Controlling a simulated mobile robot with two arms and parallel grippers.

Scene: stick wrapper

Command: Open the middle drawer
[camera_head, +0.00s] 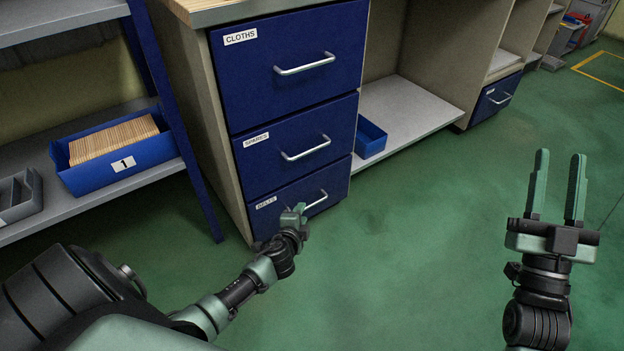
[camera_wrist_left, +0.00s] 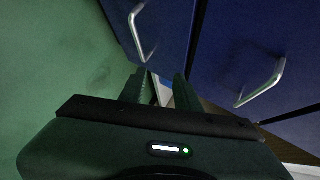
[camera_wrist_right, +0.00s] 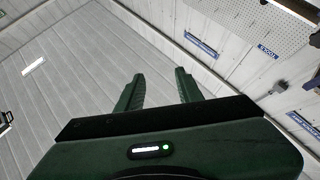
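The middle drawer (camera_head: 272,158) is dark blue, with a bar handle (camera_head: 306,149) and a label that is hard to read. It looks shut, between the CLOTHS drawer (camera_head: 255,85) above and the bottom drawer (camera_head: 275,208) below. My left gripper (camera_head: 294,214) is low in front of the bottom drawer, covering part of its front and handle. In the left wrist view its fingers (camera_wrist_left: 162,88) are apart and empty. Two drawer handles show there, one at upper left (camera_wrist_left: 140,32) and one at right (camera_wrist_left: 262,86), neither between the fingertips. My right gripper (camera_head: 558,185) is open and empty above the floor.
A shelf rack (camera_head: 200,190) with a blue bin (camera_head: 112,165) stands left of the drawers. A low shelf (camera_head: 415,110) with a small blue bin (camera_head: 370,138) is right of them. The green floor (camera_head: 420,230) in front is clear.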

